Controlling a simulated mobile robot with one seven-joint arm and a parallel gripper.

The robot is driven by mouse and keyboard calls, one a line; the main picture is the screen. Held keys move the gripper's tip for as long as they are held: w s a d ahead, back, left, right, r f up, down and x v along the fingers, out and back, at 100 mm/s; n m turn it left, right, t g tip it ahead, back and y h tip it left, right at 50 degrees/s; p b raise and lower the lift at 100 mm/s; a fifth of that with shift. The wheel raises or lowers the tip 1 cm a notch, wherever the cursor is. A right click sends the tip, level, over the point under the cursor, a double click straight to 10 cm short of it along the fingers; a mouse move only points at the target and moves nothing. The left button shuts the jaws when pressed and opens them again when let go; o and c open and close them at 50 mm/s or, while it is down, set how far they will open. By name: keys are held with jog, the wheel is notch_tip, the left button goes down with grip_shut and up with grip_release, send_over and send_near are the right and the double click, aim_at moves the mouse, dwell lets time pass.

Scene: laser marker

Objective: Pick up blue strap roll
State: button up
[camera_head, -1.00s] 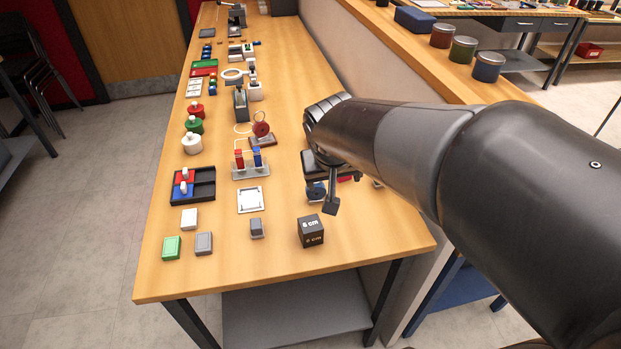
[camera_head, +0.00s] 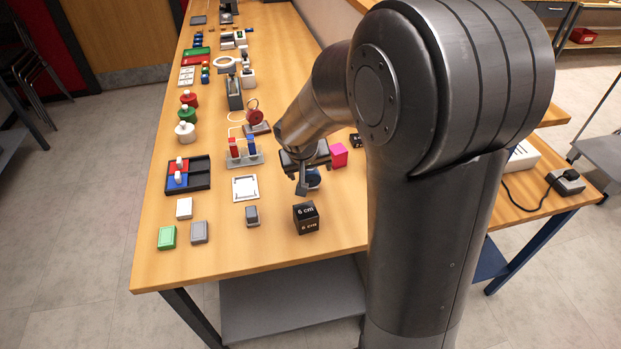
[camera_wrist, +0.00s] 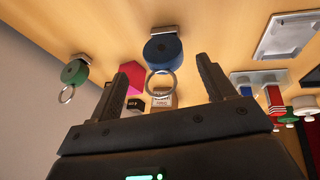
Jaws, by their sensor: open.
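The blue strap roll (camera_wrist: 163,50) is a dark blue disc with a metal ring hanging from it, mounted on a pale plate. In the wrist view it lies ahead of my gripper (camera_wrist: 167,72), in line with the gap between the fingers. The fingers are apart and nothing is held between them. In the head view the roll (camera_head: 313,179) is partly hidden behind my gripper (camera_head: 303,180), low over the wooden table.
A green roll with a ring (camera_wrist: 75,72) stands to the left in the wrist view. A pink block (camera_head: 338,155) and a black 6 cm cube (camera_head: 306,218) are close by. A red roll (camera_head: 255,115) stands farther back.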

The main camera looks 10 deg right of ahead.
aim_at(310, 174)
jog(key=shift+a+x, duration=0.2)
jog(key=shift+x, duration=2.55)
jog(key=c, duration=1.1)
jog(key=shift+r, duration=0.1)
